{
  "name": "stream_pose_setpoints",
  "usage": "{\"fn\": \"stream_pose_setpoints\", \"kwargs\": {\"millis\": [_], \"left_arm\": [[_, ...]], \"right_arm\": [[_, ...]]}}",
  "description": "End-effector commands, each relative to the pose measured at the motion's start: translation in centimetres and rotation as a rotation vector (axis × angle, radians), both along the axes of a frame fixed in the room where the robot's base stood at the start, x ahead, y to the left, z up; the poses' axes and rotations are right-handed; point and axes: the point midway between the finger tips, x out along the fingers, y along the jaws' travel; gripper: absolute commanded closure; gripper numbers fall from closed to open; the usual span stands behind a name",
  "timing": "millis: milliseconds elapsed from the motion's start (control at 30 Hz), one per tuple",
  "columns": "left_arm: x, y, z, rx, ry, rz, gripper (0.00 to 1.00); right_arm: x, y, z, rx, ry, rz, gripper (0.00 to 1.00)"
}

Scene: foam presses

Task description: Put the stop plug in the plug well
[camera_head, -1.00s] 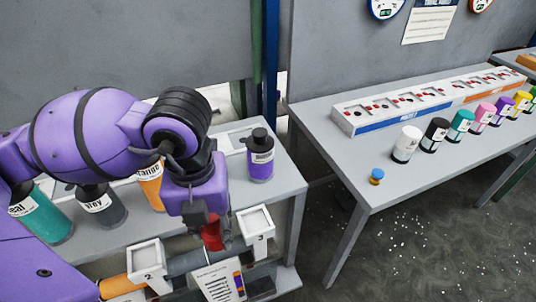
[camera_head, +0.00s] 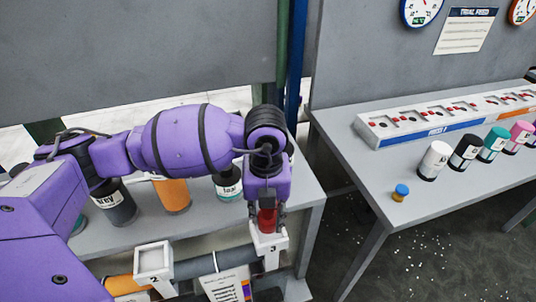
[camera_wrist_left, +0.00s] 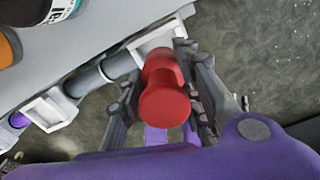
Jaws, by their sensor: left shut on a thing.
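My left gripper (camera_head: 267,212) points down and is shut on a red plug (camera_head: 267,222), which I take to be the stop plug. The red plug also shows in the left wrist view (camera_wrist_left: 163,98), between the two fingers. A white square well marked 3 (camera_head: 271,247) is right below the plug in the head view. In the left wrist view the white well (camera_wrist_left: 150,42) is partly hidden behind the plug. I cannot tell whether the plug's lower end is inside the well or above it. My right gripper is not in view.
A white well marked 2 (camera_head: 153,258) is to the left on the same grey pipe (camera_head: 212,262). Bottles stand behind, including a grey one (camera_head: 115,205) and an orange one (camera_head: 173,196). A blue-and-yellow knob (camera_head: 400,193) is on the right table.

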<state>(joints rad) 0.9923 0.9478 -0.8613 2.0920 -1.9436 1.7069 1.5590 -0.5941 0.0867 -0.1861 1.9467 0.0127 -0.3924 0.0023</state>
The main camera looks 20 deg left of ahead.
Motion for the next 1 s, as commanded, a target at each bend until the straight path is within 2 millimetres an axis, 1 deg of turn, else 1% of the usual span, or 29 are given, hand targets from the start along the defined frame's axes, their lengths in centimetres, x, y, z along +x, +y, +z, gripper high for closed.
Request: {"fn": "stream_pose_setpoints", "kwargs": {"millis": [33, 200, 267, 500, 633, 667, 700, 767, 800, 1000], "left_arm": [[0.4, -0.2, -0.6, 0.000, 0.001, 0.002, 1.00], [0.2, -0.1, -3.1, -0.002, 0.002, 0.000, 1.00], [0.3, -0.1, -3.3, -0.001, 0.000, 0.000, 1.00], [0.3, -0.1, -3.3, -0.002, -0.002, 0.000, 1.00], [0.2, -0.1, -3.7, -0.001, 0.000, 0.000, 1.00], [0.2, -0.1, -3.7, 0.000, 0.000, 0.000, 0.64], [0.2, -0.1, -3.6, 0.000, 0.000, 0.000, 0.59], [0.2, -0.1, -3.6, 0.000, 0.000, 0.000, 0.51], [0.2, -0.1, -3.6, 0.000, 0.000, 0.000, 0.49], [0.2, -0.1, -3.7, 0.000, 0.001, 0.001, 0.49]], "right_arm": [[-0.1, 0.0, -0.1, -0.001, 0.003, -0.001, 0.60], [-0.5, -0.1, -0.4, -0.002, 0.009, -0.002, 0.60], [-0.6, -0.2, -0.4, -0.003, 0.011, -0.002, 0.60], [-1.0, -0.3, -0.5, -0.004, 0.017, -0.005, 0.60], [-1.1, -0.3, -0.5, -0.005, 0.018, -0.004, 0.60], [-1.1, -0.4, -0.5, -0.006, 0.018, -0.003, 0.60], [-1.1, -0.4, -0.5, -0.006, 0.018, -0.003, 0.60], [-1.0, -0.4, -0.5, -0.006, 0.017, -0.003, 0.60], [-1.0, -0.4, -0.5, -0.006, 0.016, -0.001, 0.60], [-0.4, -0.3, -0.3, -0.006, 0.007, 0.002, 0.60]]}}
